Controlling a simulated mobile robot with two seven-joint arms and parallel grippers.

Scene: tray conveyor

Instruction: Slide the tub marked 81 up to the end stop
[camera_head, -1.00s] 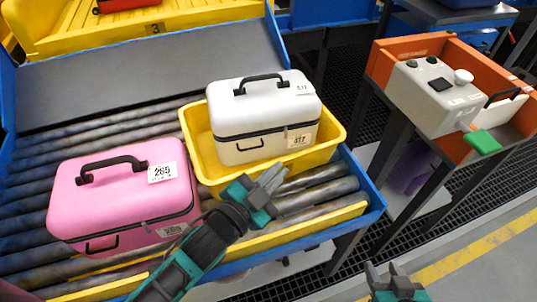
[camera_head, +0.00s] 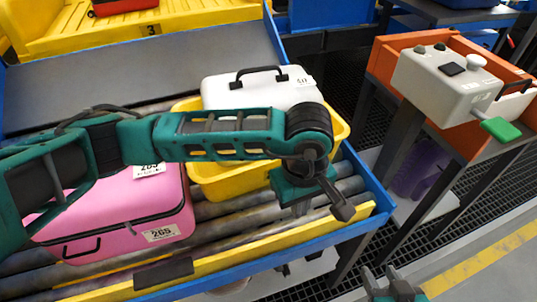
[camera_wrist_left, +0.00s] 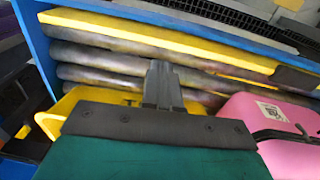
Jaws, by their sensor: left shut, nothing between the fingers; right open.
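A yellow tub (camera_head: 222,180) sits on the rollers with a white case (camera_head: 225,93) inside it. My left arm hides much of its front, and I read no 81 on any tub. The tub also shows in the left wrist view (camera_wrist_left: 92,93). My left gripper (camera_head: 343,210) is shut and empty over the rollers, just in front of the tub's right part; its fingers show in the left wrist view (camera_wrist_left: 162,85). A blue end wall (camera_head: 368,180) closes the conveyor at the right, apart from the tub. My right gripper (camera_head: 392,283) is open and empty at the bottom edge.
A pink case (camera_head: 125,215) marked 265 lies on the rollers left of the tub. A yellow rail (camera_head: 270,248) runs along the near edge. A control box (camera_head: 440,80) with a green paddle stands on an orange bench (camera_head: 395,45) at the right. Bare rollers lie before the tub.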

